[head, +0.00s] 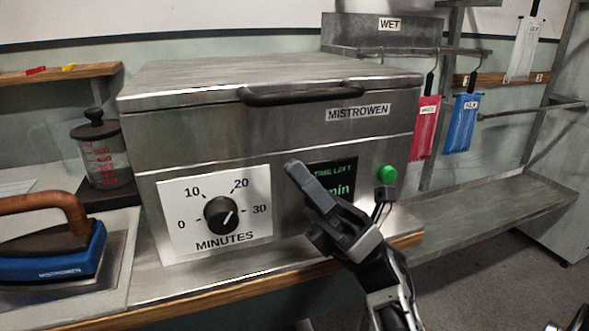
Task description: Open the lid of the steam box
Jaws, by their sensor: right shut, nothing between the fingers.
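The steel steam box (290,145) stands on a bench with a wooden front edge. Its lid (190,82) lies flat and closed on top. A dark bar handle (300,94) runs along the lid's front edge. My right gripper (291,168) is shut and empty in front of the box's front face, below the handle and apart from it. It partly covers the small display (333,172). A green button (387,174) is at the front right. My left gripper is not in view.
A blue iron (55,255) with a wooden handle rests on a board at the left. A lidded measuring jug (101,150) stands behind it. A lower shelf (490,215) there looks bare.

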